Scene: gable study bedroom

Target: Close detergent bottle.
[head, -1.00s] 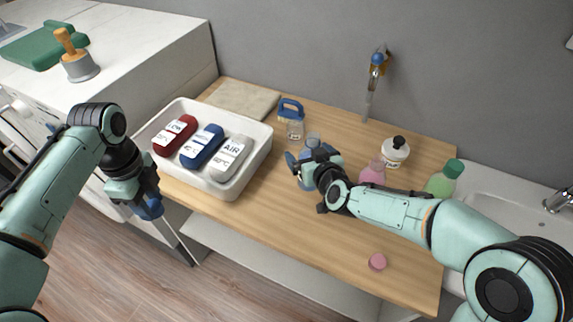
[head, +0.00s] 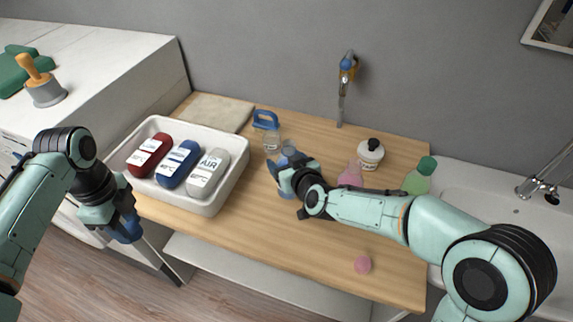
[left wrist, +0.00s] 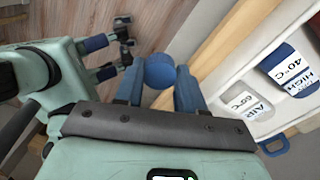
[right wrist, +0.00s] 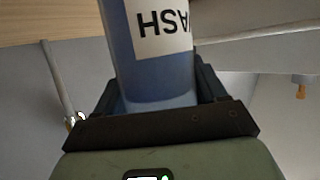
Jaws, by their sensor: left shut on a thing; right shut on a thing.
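A blue bottle (head: 288,153) with a white label reading WASH stands over the wooden counter, partly hidden by my right gripper. My right gripper (head: 284,180) is shut around its body; the bottle (right wrist: 155,70) fills the jaws in the right wrist view. My left gripper (head: 127,228) is off the counter's left front edge, over the floor, well apart from the bottle. It is shut on a rounded blue cap (left wrist: 160,71), seen between its fingers in the left wrist view. The bottle's top is hard to make out.
A white tray (head: 213,205) with red, blue and grey containers lies between my grippers. A pink bottle (head: 351,176), a green bottle (head: 417,180) and a white black-topped jar (head: 370,154) stand right of the blue bottle. A pink cap (head: 363,265) lies near the front edge.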

